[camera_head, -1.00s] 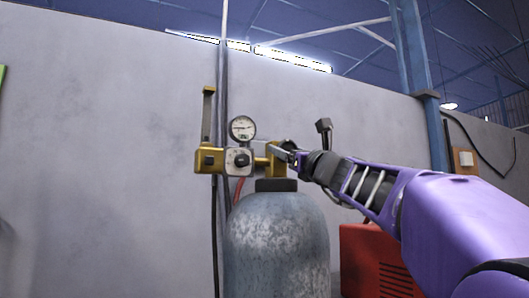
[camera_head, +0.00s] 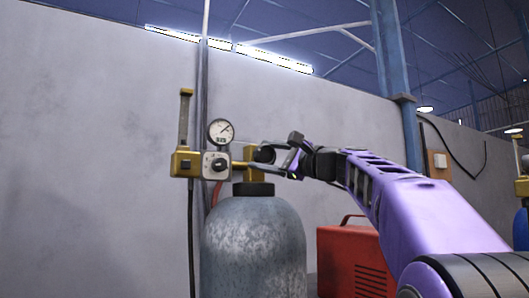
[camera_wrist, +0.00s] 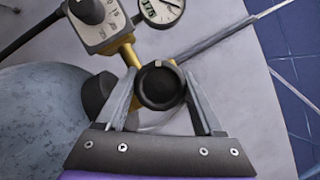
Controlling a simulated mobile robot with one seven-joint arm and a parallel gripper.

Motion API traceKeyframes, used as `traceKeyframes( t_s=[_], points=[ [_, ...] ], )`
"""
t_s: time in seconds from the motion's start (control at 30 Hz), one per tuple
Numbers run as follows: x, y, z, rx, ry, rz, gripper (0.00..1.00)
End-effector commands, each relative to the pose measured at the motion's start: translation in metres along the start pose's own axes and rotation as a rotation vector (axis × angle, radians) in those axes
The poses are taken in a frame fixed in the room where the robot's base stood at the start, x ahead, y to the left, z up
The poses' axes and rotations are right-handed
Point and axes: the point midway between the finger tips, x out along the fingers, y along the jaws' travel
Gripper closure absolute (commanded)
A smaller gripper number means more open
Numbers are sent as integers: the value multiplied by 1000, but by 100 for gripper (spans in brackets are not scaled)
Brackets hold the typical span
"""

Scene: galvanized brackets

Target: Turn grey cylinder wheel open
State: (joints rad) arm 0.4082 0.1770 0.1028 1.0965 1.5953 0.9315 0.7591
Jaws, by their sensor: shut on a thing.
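The grey cylinder (camera_head: 253,240) stands upright with a dark collar on top and a brass valve above it. Its round black wheel (camera_wrist: 160,87) sits on the valve's side and shows in the head view (camera_head: 264,154). My gripper (camera_wrist: 158,92) has one finger on each side of the wheel and is shut on it. In the head view my gripper (camera_head: 279,164) reaches the valve from the right. The fingers partly hide the valve body.
A pressure gauge (camera_head: 221,131) and a grey regulator box with a black knob (camera_head: 217,164) are left of the valve. A red machine (camera_head: 352,260) stands right of the cylinder. A grey wall (camera_head: 90,150) is behind.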

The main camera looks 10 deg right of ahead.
Motion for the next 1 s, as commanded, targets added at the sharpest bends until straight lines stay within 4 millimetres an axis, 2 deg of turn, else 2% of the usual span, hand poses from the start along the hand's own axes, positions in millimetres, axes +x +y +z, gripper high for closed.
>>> traceKeyframes(
  t_s=[0.7,1.0],
  points=[
    [1,-2,2,-615,0,253,86],
    [0,-1,1,-794,-1,328,86]
  ],
)
